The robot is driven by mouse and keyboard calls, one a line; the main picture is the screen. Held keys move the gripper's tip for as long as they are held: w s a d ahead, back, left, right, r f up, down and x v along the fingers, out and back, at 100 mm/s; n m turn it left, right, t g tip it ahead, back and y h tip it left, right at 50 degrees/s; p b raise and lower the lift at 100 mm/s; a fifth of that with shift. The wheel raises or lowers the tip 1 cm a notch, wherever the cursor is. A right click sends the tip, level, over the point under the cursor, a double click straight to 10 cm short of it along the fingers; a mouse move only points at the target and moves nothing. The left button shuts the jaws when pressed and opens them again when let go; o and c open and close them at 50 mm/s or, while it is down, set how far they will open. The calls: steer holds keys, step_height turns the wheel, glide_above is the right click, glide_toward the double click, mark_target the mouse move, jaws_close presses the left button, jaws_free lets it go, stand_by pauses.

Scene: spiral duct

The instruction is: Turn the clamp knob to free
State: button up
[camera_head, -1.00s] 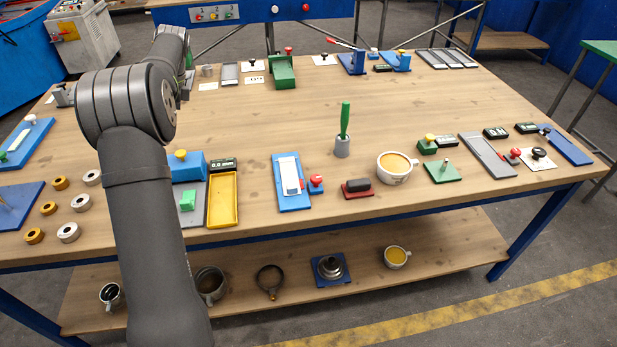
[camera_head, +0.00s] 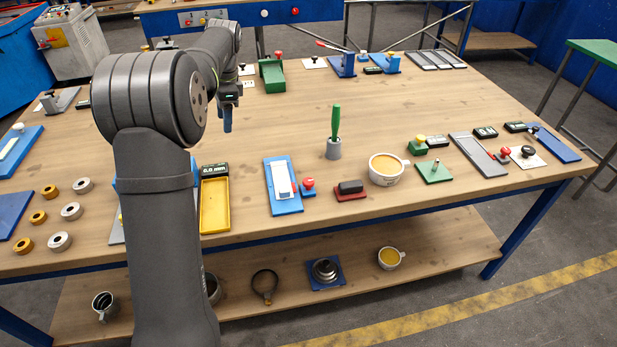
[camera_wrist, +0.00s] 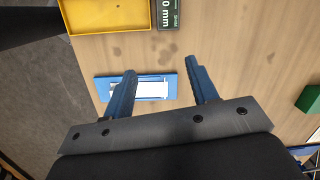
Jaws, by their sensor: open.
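My gripper (camera_head: 227,118) is above the left middle of the bench in the head view, fingers pointing down. In the wrist view it is open and empty (camera_wrist: 160,68). A blue plate with a white piece (camera_head: 283,186) lies below it, and it also shows between and beyond the fingers in the wrist view (camera_wrist: 101,89). A red knob on a blue block (camera_head: 308,185) stands beside that plate. Other knobs are a red one (camera_head: 505,152) by a grey rail, a black one (camera_head: 528,151) on a white plate, and a yellow one on a green block (camera_head: 418,145). I cannot tell which is the clamp knob.
A yellow tray (camera_head: 214,205) lies left of the blue plate. A green handle stands in a grey cup (camera_head: 334,149). A coffee cup (camera_head: 386,170) and a black block on a red base (camera_head: 350,189) are farther right. The bench's middle is mostly clear.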

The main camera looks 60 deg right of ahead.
step_height(320, 180, up, 2)
steer(key=n+g+h, duration=0.1)
steer(key=n, duration=0.1)
glide_above(308, 181)
step_height(308, 181, down, 17)
steer(key=shift+d+f, duration=0.1)
steer(key=shift+f, duration=0.05)
steer(key=c, duration=1)
